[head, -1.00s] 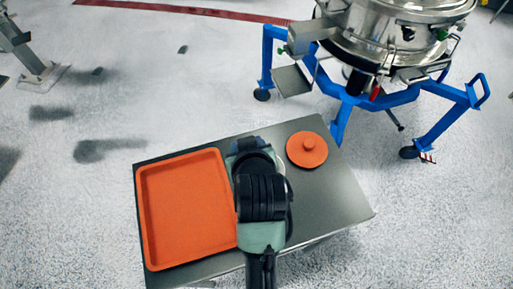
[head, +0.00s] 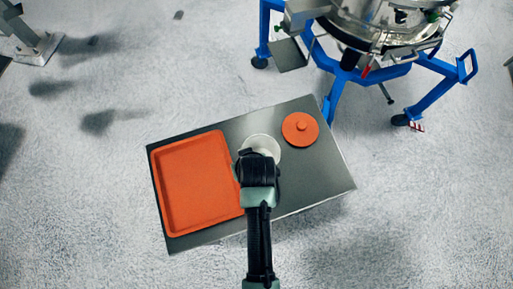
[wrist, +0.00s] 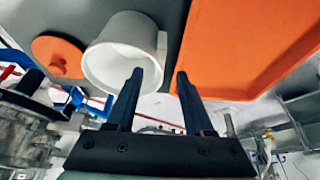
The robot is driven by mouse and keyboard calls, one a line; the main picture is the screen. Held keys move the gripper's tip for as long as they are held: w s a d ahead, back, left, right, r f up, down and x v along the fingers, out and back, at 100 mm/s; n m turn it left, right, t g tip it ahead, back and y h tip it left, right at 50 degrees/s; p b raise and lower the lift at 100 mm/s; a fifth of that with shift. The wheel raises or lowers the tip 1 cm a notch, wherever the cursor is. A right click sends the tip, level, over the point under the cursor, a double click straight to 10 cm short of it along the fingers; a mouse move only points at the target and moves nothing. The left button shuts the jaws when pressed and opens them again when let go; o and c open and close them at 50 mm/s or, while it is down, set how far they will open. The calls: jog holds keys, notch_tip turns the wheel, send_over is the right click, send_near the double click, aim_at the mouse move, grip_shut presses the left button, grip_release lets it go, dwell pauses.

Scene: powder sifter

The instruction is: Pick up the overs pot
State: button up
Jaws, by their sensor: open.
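The overs pot looks like a white round pot (head: 264,142) standing on the grey table between the orange tray and the orange lid. In the head view my arm hides its near side. In the wrist view the white pot (wrist: 118,58) shows its open, empty-looking mouth and a handle (wrist: 162,46) on its right. My gripper (wrist: 158,74) is open and empty. Its two fingers point toward the handle side of the pot, one finger overlapping the pot's lower rim in the picture. I cannot tell whether they touch it.
An orange tray (head: 196,184) fills the left of the table (head: 318,180), close beside my gripper. An orange knobbed lid (head: 300,129) lies right of the pot. The table's right part is bare. The steel sifter (head: 385,30) on its blue wheeled frame (head: 335,97) stands behind.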

jog(key=shift+p+x, duration=0.5)
jog(key=shift+x, duration=2.8)
grip_shut()
